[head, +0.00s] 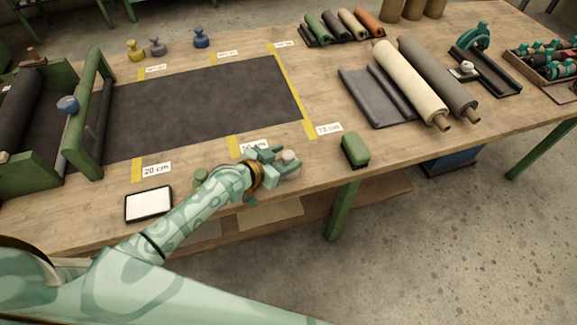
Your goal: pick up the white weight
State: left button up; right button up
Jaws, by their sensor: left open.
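The white weight (289,156) stands near the front edge of the table, by the 50 cm label. Only its pale top shows clearly; my left gripper hides its lower part. My left gripper (284,163) is open, with its fingers at the weight, one on the near side and one on the far side as far as I can see. I cannot tell whether they touch it. My right gripper is not in view.
A green brush-like block (355,150) lies right of the gripper. A green weight (200,177) and a white-screened tablet (149,204) are to the left. A dark sheet (205,105) covers the table behind. Rolls (411,84) lie further right.

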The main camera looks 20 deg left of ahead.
pick_arm(q)
jog(key=shift+x, duration=0.9)
jog(key=shift+s, duration=0.15)
grip_shut()
jog(key=shift+r, duration=0.2)
